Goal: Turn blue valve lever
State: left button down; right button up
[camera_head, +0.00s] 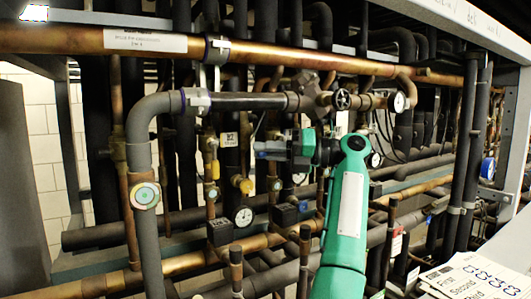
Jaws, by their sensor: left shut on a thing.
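My left arm's green link rises from the bottom centre, and its dark left gripper (290,149) points left among the pipes in the head view. My right gripper is not in view.
A thick copper pipe (80,39) crosses above, with a dark insulated pipe (250,102) below it. A round handwheel (342,99) and a gauge (399,102) sit upper right of the gripper. Another gauge (243,215) is below left. Papers (470,280) lie at lower right.

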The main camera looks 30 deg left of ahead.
pick_arm(q)
jog(key=shift+w+d+f+n+t+h, duration=0.1)
jog(key=shift+f+n+t+h, duration=0.15)
jog(key=shift+n+t+h, duration=0.2)
dwell(0.3)
jog(key=c, duration=1.4)
grip_release()
